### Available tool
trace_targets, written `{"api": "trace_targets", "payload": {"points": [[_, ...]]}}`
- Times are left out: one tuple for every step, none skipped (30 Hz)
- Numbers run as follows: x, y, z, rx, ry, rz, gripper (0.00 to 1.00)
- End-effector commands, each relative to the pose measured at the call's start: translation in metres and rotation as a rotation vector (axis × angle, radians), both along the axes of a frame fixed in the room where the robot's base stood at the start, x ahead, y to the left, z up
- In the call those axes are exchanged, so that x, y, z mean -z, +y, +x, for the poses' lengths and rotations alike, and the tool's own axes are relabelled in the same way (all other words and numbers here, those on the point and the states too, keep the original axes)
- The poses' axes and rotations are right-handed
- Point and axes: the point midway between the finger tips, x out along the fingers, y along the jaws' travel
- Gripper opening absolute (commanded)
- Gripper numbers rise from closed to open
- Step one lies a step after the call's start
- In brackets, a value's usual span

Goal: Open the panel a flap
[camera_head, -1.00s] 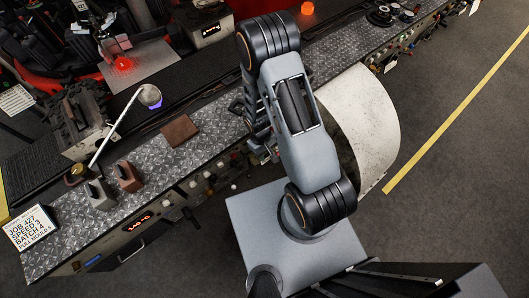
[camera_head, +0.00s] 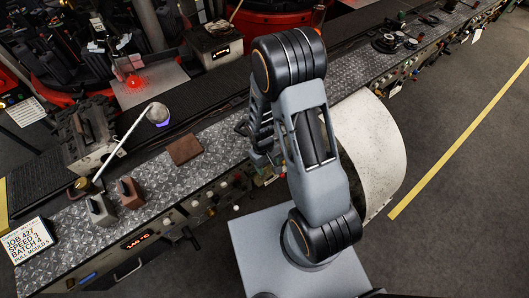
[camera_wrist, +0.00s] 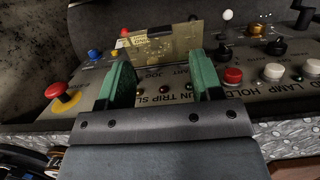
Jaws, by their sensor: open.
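The flap (camera_wrist: 165,45) is a brass-coloured plate with lettering at its upper left, standing up from the grey control panel (camera_wrist: 150,88) in the wrist view. A dark part shows at its top edge. My gripper (camera_wrist: 163,74) has two green fingers spread apart, one near each side of the flap's lower part. I cannot tell whether either finger touches it. Panel lettering shows between the fingers. In the head view my arm hides the flap and most of the gripper.
A red mushroom button (camera_wrist: 62,97) on a yellow base is left of the fingers. A red button (camera_wrist: 233,75), a white button (camera_wrist: 273,71) and black knobs are to the right. In the head view, a pale curved sheet (camera_head: 372,145) stands beside my arm.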

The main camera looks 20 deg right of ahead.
Motion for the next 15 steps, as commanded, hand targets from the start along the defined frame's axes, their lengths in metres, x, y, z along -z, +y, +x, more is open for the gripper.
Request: {"api": "trace_targets", "payload": {"points": [[-0.01, 0.001, 0.004, -0.001, -0.006, 0.0, 0.6], [-0.016, 0.001, 0.006, -0.001, -0.007, 0.001, 0.6], [-0.024, 0.002, 0.007, -0.002, -0.007, 0.001, 0.6], [-0.029, 0.002, 0.008, -0.001, -0.006, 0.0, 0.6], [-0.035, 0.003, 0.009, -0.001, -0.007, 0.001, 0.6], [-0.041, 0.003, 0.011, -0.001, -0.006, 0.0, 0.6], [-0.046, 0.004, 0.011, 0.0, -0.005, 0.001, 0.6], [-0.05, 0.004, 0.012, 0.0, -0.005, 0.001, 0.6], [-0.055, 0.004, 0.013, 0.0, -0.004, 0.0, 0.6], [-0.059, 0.005, 0.014, -0.001, -0.004, 0.001, 0.6], [-0.062, 0.005, 0.015, -0.001, -0.004, 0.001, 0.6], [-0.066, 0.005, 0.016, -0.001, -0.004, 0.001, 0.6], [-0.068, 0.005, 0.016, -0.001, -0.003, 0.0, 0.6], [-0.07, 0.005, 0.016, -0.001, -0.003, 0.0, 0.6], [-0.073, 0.006, 0.017, -0.001, -0.002, 0.0, 0.6]]}}
